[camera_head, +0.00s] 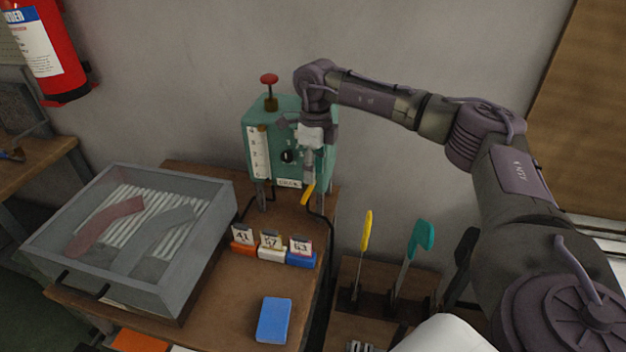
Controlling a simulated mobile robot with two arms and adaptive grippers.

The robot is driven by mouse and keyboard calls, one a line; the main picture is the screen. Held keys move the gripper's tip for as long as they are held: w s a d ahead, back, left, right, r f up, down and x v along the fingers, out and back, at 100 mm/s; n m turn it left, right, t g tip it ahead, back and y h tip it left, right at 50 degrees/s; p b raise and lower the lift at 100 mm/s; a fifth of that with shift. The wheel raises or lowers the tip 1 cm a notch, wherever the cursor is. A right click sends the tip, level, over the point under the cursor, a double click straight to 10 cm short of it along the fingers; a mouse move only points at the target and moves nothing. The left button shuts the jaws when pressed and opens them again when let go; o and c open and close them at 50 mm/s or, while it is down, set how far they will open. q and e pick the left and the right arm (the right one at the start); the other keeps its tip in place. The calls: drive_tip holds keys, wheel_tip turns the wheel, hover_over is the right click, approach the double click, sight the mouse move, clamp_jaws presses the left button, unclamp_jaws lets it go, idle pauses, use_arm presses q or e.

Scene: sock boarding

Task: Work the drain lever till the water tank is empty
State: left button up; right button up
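The teal water tank (255,119) stands on legs at the back of the bench, against the wall. A white gauge strip with marks (260,153) is on its front, and a black dial (288,156) is beside it. I cannot read the water level. A yellow-handled lever (307,194) sticks out low at the tank's front right. My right gripper (309,178) points down in front of the tank, just above the yellow lever and touching or very near it. Its fingers are small and partly merged with the tank, so their opening is unclear. My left gripper is not in view.
A red mushroom knob (269,79) tops the tank. A grey tray (206,249) with sock-like shapes stands left. Numbered blocks (270,250) and a blue block (274,319) lie on the bench. Yellow (367,232) and teal (420,238) handled levers stand at the lower right.

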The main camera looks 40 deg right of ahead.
sight(309, 189)
drive_tip(key=shift+a+f+p, duration=0.15)
drive_tip(key=shift+f+p, duration=0.15)
drive_tip(key=shift+f, duration=1.9)
drive_tip(key=shift+c, duration=0.2)
clamp_jaws()
